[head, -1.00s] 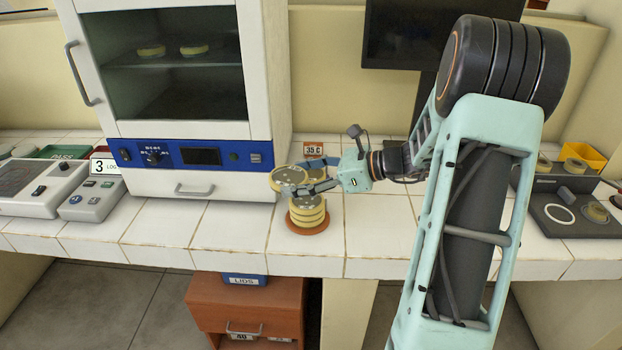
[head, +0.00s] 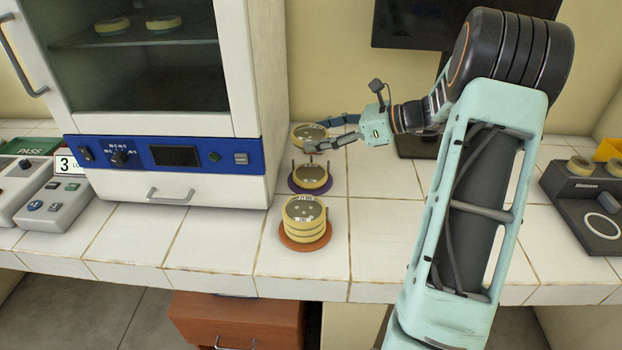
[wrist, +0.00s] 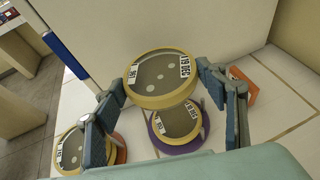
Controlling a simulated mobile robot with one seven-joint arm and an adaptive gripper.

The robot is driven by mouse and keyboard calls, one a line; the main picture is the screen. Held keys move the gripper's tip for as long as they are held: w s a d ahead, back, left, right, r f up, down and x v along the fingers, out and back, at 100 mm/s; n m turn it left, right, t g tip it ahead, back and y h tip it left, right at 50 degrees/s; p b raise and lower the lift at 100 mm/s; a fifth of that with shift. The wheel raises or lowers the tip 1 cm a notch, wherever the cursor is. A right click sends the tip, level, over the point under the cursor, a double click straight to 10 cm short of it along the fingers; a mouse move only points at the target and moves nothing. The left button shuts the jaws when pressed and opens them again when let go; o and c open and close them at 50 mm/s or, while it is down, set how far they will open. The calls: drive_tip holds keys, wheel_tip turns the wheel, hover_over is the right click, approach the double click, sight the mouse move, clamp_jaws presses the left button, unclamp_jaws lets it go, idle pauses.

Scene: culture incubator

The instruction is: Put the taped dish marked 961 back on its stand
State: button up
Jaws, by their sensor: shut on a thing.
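My gripper (head: 320,134) is shut on a round, yellow-taped dish (head: 308,132). In the wrist view the held dish (wrist: 160,78) sits between both fingers; a white label at its left seems to read 961, and another label is at its right. Below it in the picture is a purple stand (head: 295,186) with upright posts and a taped dish (head: 311,174) on it. The held dish is raised, above or just behind this stand; the exact gap cannot be told. Nearer the front edge, an orange-brown stand (head: 305,246) carries a stack of taped dishes (head: 304,217).
The white incubator (head: 250,90) stands close to the left, with two dishes inside behind its glass. A dark monitor (head: 415,25) is at the back. A grey device (head: 585,205) is at the right. The tiles right of the stands are clear.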

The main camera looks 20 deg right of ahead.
sight(319, 175)
wheel_tip(319, 175, down, 10)
drive_tip(key=shift+f+b, duration=0.1)
drive_tip(key=shift+b, duration=0.45)
drive_tip(key=o, duration=1.4)
drive_tip(key=shift+f, duration=0.15)
drive_tip(key=shift+r, duration=0.25)
drive_tip(key=v, duration=1.2)
drive_tip(key=shift+s+p, duration=0.1)
drive_tip(key=shift+p, duration=0.25)
drive_tip(key=shift+f, duration=0.1)
